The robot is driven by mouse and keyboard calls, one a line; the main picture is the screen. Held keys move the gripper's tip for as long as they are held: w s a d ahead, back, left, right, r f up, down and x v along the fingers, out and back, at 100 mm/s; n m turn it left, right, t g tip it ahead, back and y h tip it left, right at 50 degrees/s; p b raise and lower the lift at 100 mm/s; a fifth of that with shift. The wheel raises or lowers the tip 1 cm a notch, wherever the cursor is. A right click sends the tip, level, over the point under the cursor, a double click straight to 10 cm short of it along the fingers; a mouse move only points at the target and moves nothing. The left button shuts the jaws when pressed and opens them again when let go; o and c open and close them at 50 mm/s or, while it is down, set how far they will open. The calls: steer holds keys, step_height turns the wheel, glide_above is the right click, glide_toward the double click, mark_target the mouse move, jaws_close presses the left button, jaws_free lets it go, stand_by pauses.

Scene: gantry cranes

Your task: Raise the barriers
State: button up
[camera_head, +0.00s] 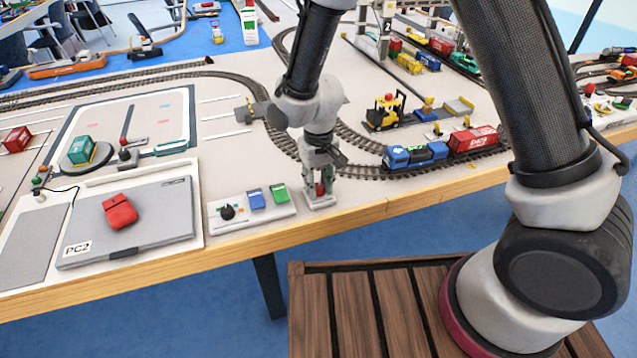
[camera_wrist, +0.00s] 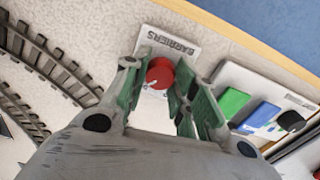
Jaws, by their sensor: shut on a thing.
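A small white panel (camera_wrist: 178,46) lettered BARRIERS shows in the wrist view, with a round red knob (camera_wrist: 160,73) on it. In the head view the panel (camera_head: 318,204) lies near the front edge of the table, and the red knob (camera_head: 320,189) shows low between my fingers. My gripper (camera_wrist: 157,77) points down over the panel, its green-grey fingers shut on the red knob from both sides. The gripper (camera_head: 319,184) hides part of the panel in the head view. I cannot make out the barriers themselves with certainty.
Left of the panel is a white control box (camera_head: 250,207) with a black knob and blue and green switches. A grey laptop (camera_head: 130,222) carries a red object (camera_head: 119,210). Behind and right, a blue locomotive (camera_head: 398,158) and red wagon (camera_head: 473,138) stand on curved track.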

steer(key=n, duration=0.8)
steer(key=shift+n, duration=0.4)
steer(key=n, duration=0.4)
steer(key=shift+n, duration=1.9)
steer(key=o, duration=1)
steer(key=shift+o, duration=0.2)
